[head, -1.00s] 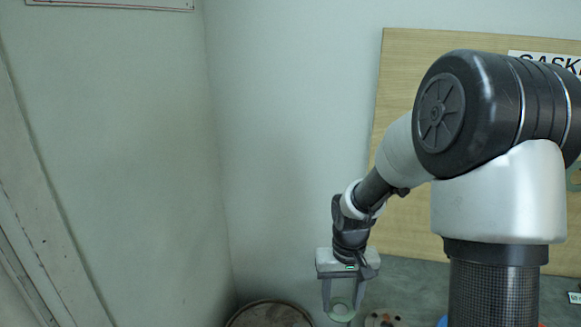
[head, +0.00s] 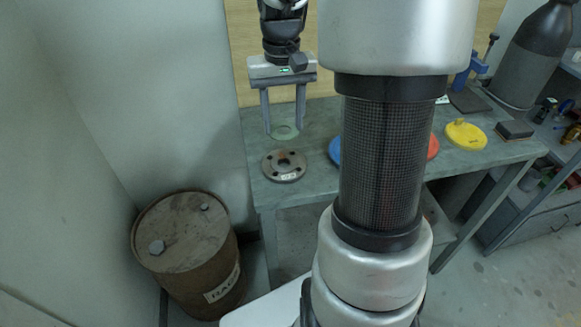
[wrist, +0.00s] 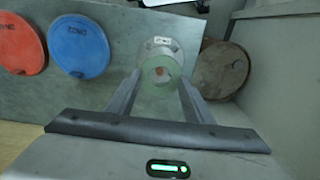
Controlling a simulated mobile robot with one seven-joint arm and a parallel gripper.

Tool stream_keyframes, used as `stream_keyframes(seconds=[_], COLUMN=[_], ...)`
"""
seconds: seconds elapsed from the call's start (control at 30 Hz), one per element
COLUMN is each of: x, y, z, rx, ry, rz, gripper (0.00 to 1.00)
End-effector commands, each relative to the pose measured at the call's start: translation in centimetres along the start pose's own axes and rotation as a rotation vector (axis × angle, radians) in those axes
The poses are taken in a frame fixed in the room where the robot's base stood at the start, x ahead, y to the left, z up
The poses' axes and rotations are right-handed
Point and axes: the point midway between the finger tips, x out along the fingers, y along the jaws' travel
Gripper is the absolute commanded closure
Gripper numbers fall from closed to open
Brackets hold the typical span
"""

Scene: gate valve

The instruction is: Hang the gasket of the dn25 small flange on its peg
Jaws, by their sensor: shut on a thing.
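My gripper (head: 284,130) is shut on a thin pale green gasket ring (head: 276,135), held flat between its two fingertips above the bench. The gasket also shows in the wrist view (wrist: 158,98), between the fingers. A grey, rust-tinged flange (head: 284,168) with bolt holes and a white label lies on the bench just in front of and below the gasket. In the wrist view the flange (wrist: 160,42) shows beyond the gasket, partly covered by it. The wooden board (head: 240,50) on the wall behind is only partly in view, and no peg shows.
The grey bench (head: 258,195) carries a blue disc (head: 335,151), a red disc (head: 433,148) and a yellow disc (head: 466,135). My arm hides part of the blue and red ones. A rusty barrel (head: 185,240) stands left of the bench. A dark bottle (head: 535,55) stands at the right.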

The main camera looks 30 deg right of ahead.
Motion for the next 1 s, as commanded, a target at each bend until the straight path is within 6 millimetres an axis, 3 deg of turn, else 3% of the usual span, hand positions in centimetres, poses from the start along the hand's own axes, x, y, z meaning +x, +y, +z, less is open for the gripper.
stream_keyframes(seconds=[0.23, 0.8, 1.0], x=[0.2, 8.2, 9.6], y=[0.0, -0.1, -0.1], z=[0.0, 0.1, 0.0], rx=[-0.001, -0.001, -0.002], ry=[0.0, -0.003, 0.001], rz=[0.0, -0.001, 0.0], gripper=[0.78, 0.78, 0.78])
